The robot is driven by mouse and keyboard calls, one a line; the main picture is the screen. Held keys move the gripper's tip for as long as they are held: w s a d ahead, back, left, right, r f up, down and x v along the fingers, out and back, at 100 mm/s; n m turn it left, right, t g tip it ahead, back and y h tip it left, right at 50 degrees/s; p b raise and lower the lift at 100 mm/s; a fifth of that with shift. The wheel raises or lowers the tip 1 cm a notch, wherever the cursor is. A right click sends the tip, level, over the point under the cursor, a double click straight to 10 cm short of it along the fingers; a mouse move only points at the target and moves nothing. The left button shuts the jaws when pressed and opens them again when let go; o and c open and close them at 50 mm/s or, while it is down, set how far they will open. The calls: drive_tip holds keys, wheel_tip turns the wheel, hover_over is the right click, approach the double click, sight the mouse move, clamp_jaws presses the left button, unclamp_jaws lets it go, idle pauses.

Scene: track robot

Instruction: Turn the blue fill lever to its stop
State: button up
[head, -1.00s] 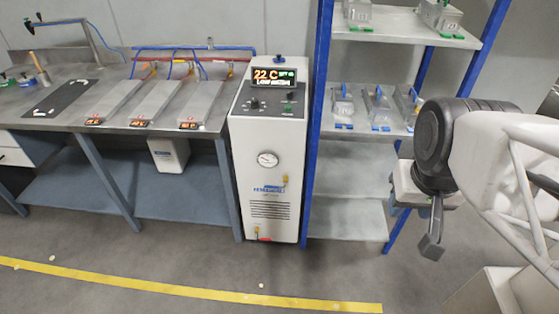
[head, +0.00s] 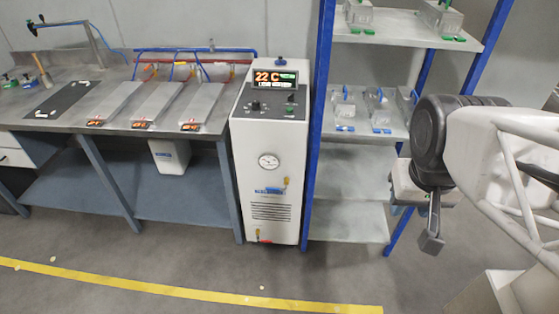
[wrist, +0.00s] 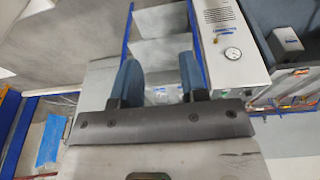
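The white chiller cabinet (head: 266,180) stands between the workbench and the shelf rack. Its display (head: 276,80) reads 22 C above a smaller, blurred line. A small blue part (head: 281,61) sits on its top; I cannot tell whether this is the fill lever. A brass fitting (head: 285,182) is on its front. My gripper (head: 432,240) hangs at the right, well away from the cabinet. In the wrist view, its two fingers (wrist: 157,82) are apart with nothing between them. The cabinet's front and gauge (wrist: 232,54) show beyond them.
The shelf rack (head: 319,130) with blue posts stands between my gripper and the cabinet, holding several metal units. The workbench (head: 60,115) on the left bears several metal plates and blue and red hoses. Floor in front is open, crossed by a yellow line (head: 190,289).

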drive_tip(key=w+a+f+n+g+h, duration=0.1)
drive_tip(key=w+a+f+h, duration=0.2)
drive_tip(key=w+f, duration=0.5)
drive_tip(key=w+a+f+n+h, duration=0.1)
drive_tip(key=w+a+f+h, duration=0.3)
drive_tip(key=w, duration=0.9)
drive_tip(key=w+a+f+n+g+h, duration=0.1)
drive_tip(key=w+a+f+n+h, duration=0.15)
drive_tip(key=w+f, duration=0.55)
drive_tip(key=n+t+h, duration=0.2)
drive_tip(key=n+t, duration=0.4)
drive_tip(key=t, duration=0.5)
approach(274, 189)
drive_tip(key=shift+w+d+f, duration=0.45)
drive_tip(key=shift+w+d, duration=0.25)
drive_tip(key=shift+w, duration=0.2)
drive_tip(key=shift+x, duration=3.9)
clamp_jaws()
